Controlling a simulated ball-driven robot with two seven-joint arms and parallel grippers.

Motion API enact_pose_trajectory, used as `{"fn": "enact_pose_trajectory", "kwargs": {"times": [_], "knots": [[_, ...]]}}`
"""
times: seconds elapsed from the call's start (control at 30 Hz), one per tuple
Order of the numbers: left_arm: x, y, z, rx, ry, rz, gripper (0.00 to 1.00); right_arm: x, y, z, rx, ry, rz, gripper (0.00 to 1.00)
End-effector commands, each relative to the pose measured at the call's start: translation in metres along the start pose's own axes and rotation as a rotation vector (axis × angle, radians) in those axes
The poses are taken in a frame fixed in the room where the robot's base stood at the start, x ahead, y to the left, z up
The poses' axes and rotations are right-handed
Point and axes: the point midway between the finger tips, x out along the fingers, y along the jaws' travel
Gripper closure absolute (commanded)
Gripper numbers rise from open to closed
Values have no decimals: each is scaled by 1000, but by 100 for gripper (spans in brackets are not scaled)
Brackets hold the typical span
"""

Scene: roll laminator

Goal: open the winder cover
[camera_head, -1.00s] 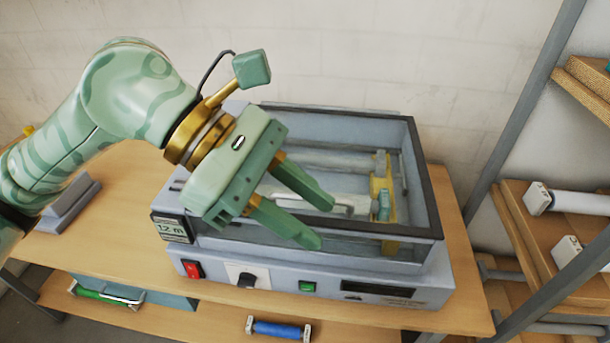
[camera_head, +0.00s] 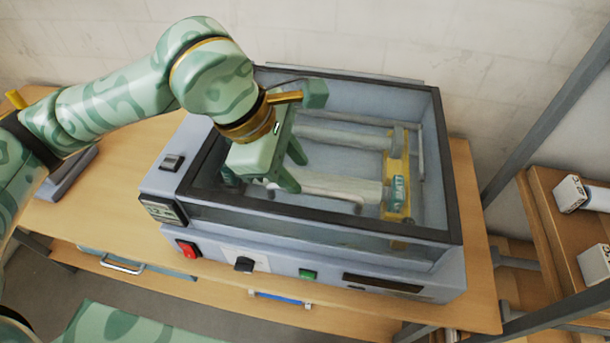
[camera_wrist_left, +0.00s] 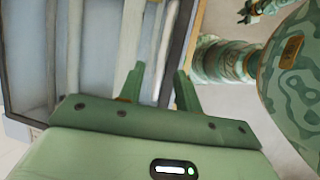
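The winder cover appears to be the clear, dark-framed box top (camera_head: 448,160) on the grey roll laminator (camera_head: 325,270). Its frame lies level around the rollers, so it looks closed. My left gripper (camera_head: 297,170) is open and empty over the left part of this frame, fingers pointing down and right. In the left wrist view my gripper (camera_wrist_left: 160,70) has its fingers apart, with a dark frame edge showing between and beyond them. I cannot tell whether they touch it.
Inside are pale rollers (camera_head: 345,138) and a yellow bracket (camera_head: 397,175). A red switch (camera_head: 187,249), black knob (camera_head: 244,264) and green button (camera_head: 307,274) line the front. A shelf rack (camera_head: 545,215) stands at right.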

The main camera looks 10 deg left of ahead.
Motion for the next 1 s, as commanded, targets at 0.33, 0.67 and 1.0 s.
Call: {"fn": "enact_pose_trajectory", "kwargs": {"times": [0.33,0.67,1.0], "knots": [[43,0,0,1,-1,0,66,-4,2,-6,1,10,3,64],[45,0,0,1,-1,1,80,-4,2,-1,0,3,3,64],[40,2,2,-3,-1,-7,100,-7,2,-2,0,3,3,64]]}}
